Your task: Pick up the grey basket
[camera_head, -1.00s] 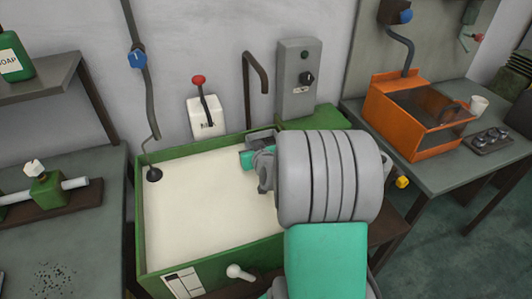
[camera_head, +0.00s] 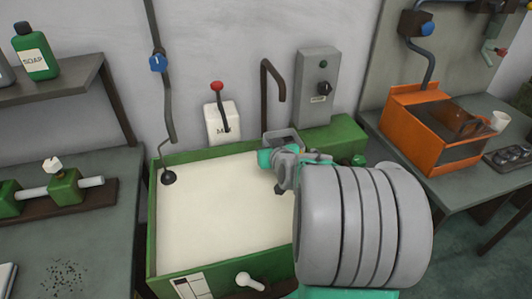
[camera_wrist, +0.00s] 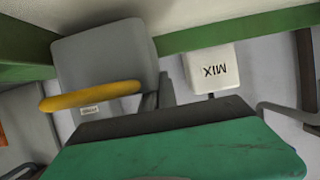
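A small grey basket (camera_head: 284,136) sits at the far right corner of the green tank, partly hidden by my gripper. In the wrist view, a grey box-like body with a yellow bar (camera_wrist: 90,97) across it overlaps the tank's green rim; it looks like the basket (camera_wrist: 105,60). My gripper (camera_head: 272,160), teal and grey, is over the tank's right side, just in front of the basket. A teal finger with a dark edge fills the bottom of the wrist view. I cannot tell whether the fingers are apart or whether they touch the basket.
The green tank (camera_head: 152,235) holds a pale, milky surface. Behind it are a white MIX lever box (camera_head: 222,122), a bent brown pipe (camera_head: 265,80) and a grey control box (camera_head: 315,85). An orange machine (camera_head: 415,125) stands on the right table; a workbench is at left.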

